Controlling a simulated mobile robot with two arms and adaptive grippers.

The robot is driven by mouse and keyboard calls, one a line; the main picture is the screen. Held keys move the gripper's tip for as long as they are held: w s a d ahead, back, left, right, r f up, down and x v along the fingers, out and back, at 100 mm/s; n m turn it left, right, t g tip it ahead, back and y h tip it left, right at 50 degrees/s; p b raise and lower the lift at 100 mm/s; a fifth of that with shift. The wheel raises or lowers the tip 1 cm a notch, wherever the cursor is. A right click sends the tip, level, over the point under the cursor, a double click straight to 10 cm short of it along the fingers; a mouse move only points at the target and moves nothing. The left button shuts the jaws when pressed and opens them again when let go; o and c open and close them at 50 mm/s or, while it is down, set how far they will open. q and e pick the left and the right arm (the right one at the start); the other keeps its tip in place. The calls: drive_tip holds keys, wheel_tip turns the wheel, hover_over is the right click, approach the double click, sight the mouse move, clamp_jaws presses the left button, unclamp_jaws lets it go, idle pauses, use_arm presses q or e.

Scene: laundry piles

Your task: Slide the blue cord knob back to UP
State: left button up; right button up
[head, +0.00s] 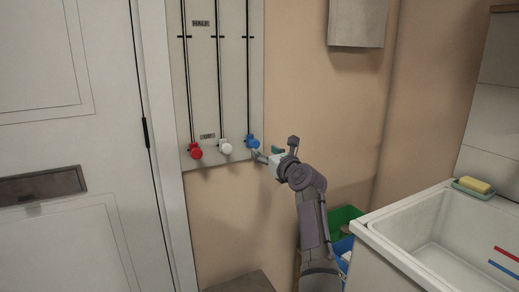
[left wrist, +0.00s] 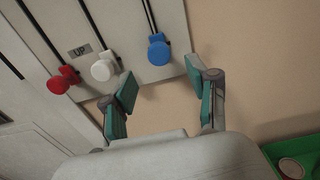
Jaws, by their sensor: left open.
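The blue knob (head: 253,141) sits at the lower end of the right-hand cord on the pale wall board (head: 235,75). It is roughly level with the red knob (head: 196,152) and white knob (head: 226,148). The UP label (head: 207,135) is just above the red and white knobs. My left gripper (head: 267,154) is open and empty, just below and right of the blue knob. In the left wrist view, the blue knob (left wrist: 158,50) shows beyond and between the open fingers (left wrist: 163,90), apart from them. My right gripper is not in view.
A HALF label (head: 201,23) is higher on the board. A white door (head: 75,120) is at left. A white sink (head: 400,240) with yellow soap (head: 474,185) stands at right, beside a green bin (head: 343,217) and a blue bin (head: 343,246). The wall below the board is clear.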

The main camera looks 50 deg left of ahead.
use_arm(q)
drive_tip(key=v, duration=0.6)
idle(0.5)
